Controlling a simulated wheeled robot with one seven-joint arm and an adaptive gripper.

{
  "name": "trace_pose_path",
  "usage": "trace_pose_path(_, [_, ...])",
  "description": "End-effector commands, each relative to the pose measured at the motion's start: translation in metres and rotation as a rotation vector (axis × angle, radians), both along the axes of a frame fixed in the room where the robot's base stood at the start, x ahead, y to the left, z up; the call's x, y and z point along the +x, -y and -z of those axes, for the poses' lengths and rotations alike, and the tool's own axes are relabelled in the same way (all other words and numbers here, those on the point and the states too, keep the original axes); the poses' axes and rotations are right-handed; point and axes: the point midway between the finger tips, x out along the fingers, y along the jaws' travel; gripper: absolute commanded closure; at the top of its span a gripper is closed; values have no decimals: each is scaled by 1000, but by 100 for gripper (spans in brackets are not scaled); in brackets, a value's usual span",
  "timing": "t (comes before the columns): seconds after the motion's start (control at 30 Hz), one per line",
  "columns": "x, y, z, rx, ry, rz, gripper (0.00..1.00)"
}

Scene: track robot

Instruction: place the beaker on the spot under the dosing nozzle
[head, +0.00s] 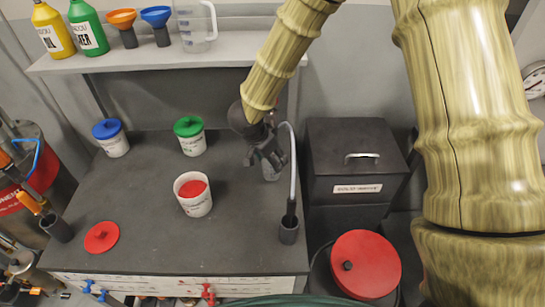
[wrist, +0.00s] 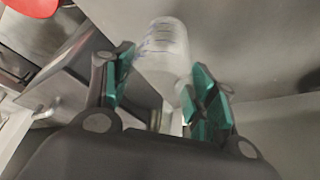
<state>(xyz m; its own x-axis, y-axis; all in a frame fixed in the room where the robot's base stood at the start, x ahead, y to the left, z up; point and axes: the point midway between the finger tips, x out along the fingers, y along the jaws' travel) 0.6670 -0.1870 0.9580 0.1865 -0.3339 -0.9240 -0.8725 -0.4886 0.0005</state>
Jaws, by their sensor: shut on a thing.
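My gripper (head: 267,153) is shut on a clear beaker (head: 271,171) above the right part of the dark bench. The beaker also shows in the wrist view (wrist: 163,50), between the green finger pads, and has faint blue markings. The gripper covers much of the beaker in the head view. A pale curved pipe (head: 293,165), which looks like the dosing nozzle, stands just right of the beaker. A dark cylinder (head: 289,229) is at its lower end. I cannot make out a marked spot under the nozzle.
The bench (head: 140,200) carries an open tub with red contents (head: 193,203), a green-lidded tub (head: 189,142), a blue-lidded tub (head: 115,145) and a loose red lid (head: 102,237). A dark bin (head: 345,150) stands to the right. A shelf (head: 110,62) is behind. The bench's front middle is clear.

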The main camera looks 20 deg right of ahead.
Motion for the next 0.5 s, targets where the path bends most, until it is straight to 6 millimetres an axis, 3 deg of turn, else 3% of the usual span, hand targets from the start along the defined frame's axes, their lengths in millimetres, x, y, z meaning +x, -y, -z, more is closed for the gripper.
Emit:
trace_pose_path(0.03, [3,8,-2,0,0,2,65])
trace_pose_path(0.2, [3,6,11,-1,-1,-1,65])
trace_pose_path(0.5, [3,6,14,0,-1,0,65])
